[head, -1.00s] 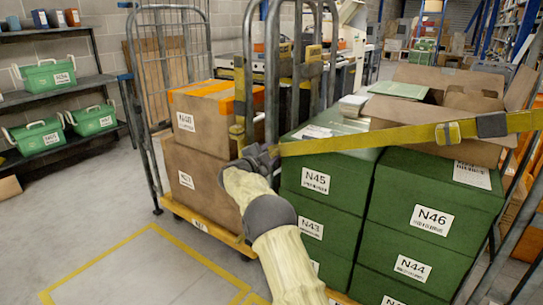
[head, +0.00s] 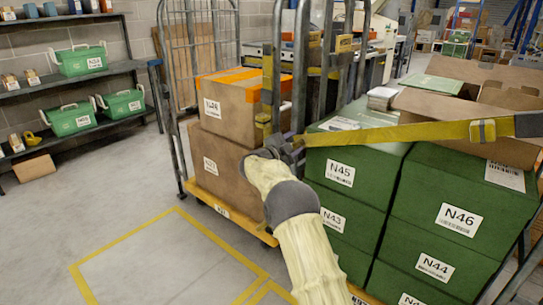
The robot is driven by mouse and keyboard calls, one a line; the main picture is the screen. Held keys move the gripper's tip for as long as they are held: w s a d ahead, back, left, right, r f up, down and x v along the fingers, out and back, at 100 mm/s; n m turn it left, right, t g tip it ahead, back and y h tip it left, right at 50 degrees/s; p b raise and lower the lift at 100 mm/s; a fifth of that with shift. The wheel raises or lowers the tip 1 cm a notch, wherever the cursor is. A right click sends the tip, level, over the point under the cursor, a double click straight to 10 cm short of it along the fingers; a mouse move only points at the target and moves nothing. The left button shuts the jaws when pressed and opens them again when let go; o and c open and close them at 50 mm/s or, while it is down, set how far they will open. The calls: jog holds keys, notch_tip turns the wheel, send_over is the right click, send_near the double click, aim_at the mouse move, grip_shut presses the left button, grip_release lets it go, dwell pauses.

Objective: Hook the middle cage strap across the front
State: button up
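A yellow strap (head: 405,134) with a metal buckle runs across the front of the roll cage, above the green boxes, from the right edge to my gripper (head: 283,150). My gripper is at the strap's left end, beside the cage's upright post (head: 299,75). The fingers look closed around the strap end, but they are small and partly hidden by my wrist. Whether the end is hooked on the post cannot be told. Green boxes labelled N45 (head: 340,173) and N46 (head: 458,219) stand stacked behind the strap.
Another cage trolley with brown cartons (head: 232,105) stands to the left. An open cardboard box (head: 470,100) sits on top of the green boxes. A shelf with green crates (head: 80,60) is at the far left. The floor with yellow lines (head: 165,262) is clear.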

jog(key=p+v, duration=0.1)
jog(key=v, duration=1.4)
jog(key=shift+s+a+p, duration=0.2)
jog(key=shift+a+p, duration=0.1)
jog(key=shift+p, duration=0.05)
jog(key=shift+r, duration=0.1)
jog(key=s+d+f+n+g+y, duration=0.35)
jog(key=s+n, duration=0.35)
jog(key=s, duration=0.6)
jog(key=s+d+f+n+g+y, duration=0.4)
jog(key=s+n, duration=0.3)
jog(key=s, duration=0.5)
jog(key=s+d+f+n+g+y, duration=0.4)
jog(key=s+n, duration=0.3)
jog(key=s, duration=0.6)
notch_tip(320, 180, up, 32)
jog(key=t+y+p, duration=0.1)
jog(key=p, duration=3.1)
jog(key=shift+a+f, duration=0.2)
jog(key=shift+a, duration=0.1)
